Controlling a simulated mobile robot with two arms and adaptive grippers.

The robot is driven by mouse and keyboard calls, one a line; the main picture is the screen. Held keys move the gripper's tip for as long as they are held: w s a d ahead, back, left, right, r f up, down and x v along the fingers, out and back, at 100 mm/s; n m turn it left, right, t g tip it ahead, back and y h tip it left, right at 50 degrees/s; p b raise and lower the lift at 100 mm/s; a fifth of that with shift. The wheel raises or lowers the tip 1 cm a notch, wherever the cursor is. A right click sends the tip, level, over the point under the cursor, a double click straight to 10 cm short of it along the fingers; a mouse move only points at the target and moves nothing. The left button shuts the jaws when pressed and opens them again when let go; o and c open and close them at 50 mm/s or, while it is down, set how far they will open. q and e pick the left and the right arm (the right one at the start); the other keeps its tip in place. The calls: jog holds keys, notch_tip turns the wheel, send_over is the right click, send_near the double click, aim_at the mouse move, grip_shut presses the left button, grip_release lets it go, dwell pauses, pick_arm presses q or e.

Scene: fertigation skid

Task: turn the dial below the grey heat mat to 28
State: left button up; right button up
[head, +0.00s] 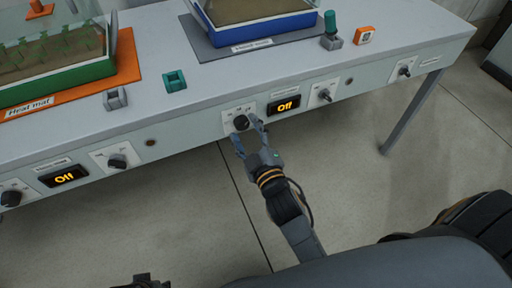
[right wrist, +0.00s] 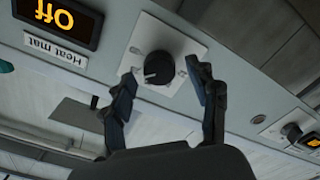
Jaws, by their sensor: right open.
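The grey heat mat (head: 215,50) lies on the bench under a blue-rimmed tray (head: 255,35). Below it, on the bench's front panel, is a black dial (head: 241,123) on a white plate, also in the right wrist view (right wrist: 158,67). The display (head: 284,106) beside it reads "Off"; it shows upside down in the right wrist view (right wrist: 58,20) with a "Heat mat" label. My right gripper (head: 249,130) is open at this dial, its fingertips (right wrist: 167,80) on either side with visible gaps. A dark piece at the head view's bottom edge appears to be my left gripper (head: 141,281).
Another black knob (head: 325,94) sits right of the display, and a further switch (head: 405,71) farther right. At left, an orange mat (head: 128,65) bears a green tray (head: 60,83), with its own "Off" display (head: 63,176) and knobs below. The floor before the bench is clear.

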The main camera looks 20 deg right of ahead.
jog(key=s, duration=1)
jog(key=shift+s+d, duration=0.2)
jog(key=shift+s, duration=0.1)
